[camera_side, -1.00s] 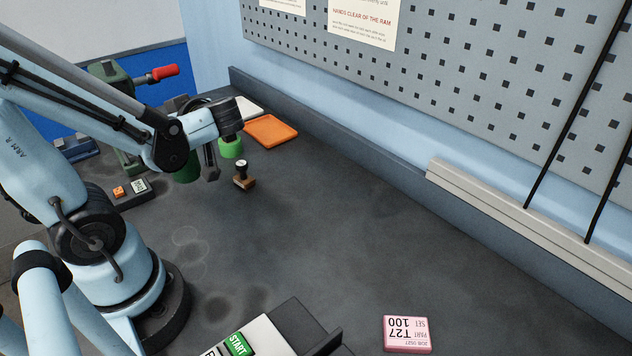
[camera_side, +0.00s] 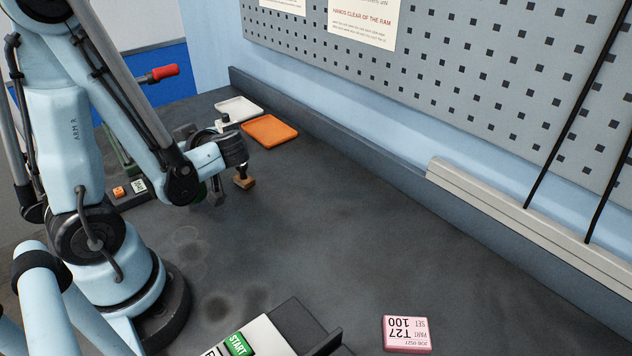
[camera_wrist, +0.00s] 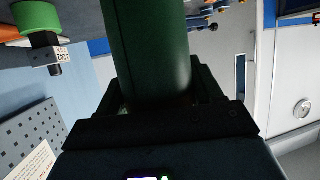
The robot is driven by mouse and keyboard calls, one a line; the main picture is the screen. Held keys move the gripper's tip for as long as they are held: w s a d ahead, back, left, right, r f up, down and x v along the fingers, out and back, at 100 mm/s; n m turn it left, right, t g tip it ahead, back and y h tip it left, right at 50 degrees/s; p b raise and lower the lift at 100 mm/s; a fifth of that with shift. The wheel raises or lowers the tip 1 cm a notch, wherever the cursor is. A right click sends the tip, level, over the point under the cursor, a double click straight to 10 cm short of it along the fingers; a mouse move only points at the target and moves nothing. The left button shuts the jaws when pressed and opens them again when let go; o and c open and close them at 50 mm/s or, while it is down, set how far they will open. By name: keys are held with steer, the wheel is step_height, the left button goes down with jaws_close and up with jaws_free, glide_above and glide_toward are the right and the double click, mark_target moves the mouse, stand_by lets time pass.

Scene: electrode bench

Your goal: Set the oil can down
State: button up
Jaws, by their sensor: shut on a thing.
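The oil can, a dark green cylinder (camera_wrist: 150,45), fills the middle of the wrist view between the two dark fingers of my gripper (camera_wrist: 157,98). The gripper is shut on it. In the side view my gripper (camera_side: 216,190) is low over the left part of the bench, just left of a wooden-based stamp (camera_side: 244,178). There only a dark green sliver of the can shows behind my wrist. Its base is hidden, so I cannot tell whether it touches the bench.
An orange tray (camera_side: 270,132) and a white tray (camera_side: 240,109) lie behind my gripper. A bright green round thing (camera_wrist: 36,17) shows at the wrist view's upper left. A pink block (camera_side: 407,334) lies near the front. The middle of the bench (camera_side: 330,220) is clear.

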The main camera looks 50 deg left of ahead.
steer(key=o, duration=1.4)
steer(key=shift+d, duration=0.1)
steer(key=w+d+r+m+t+h, duration=0.1)
steer(key=w+d+m+t+h, duration=0.4)
steer(key=d+m, duration=0.5)
steer(key=w+d+r+m+t+h, duration=0.2)
steer(key=w+d+m+t+h, duration=0.3)
steer(key=d+m+h, duration=0.3)
steer(key=w+d+m, duration=0.1)
steer(key=m, duration=0.1)
steer(key=shift+w+d+r+m, duration=0.25)
steer(key=shift+w+d+m, duration=0.05)
steer(key=shift+d, duration=0.1)
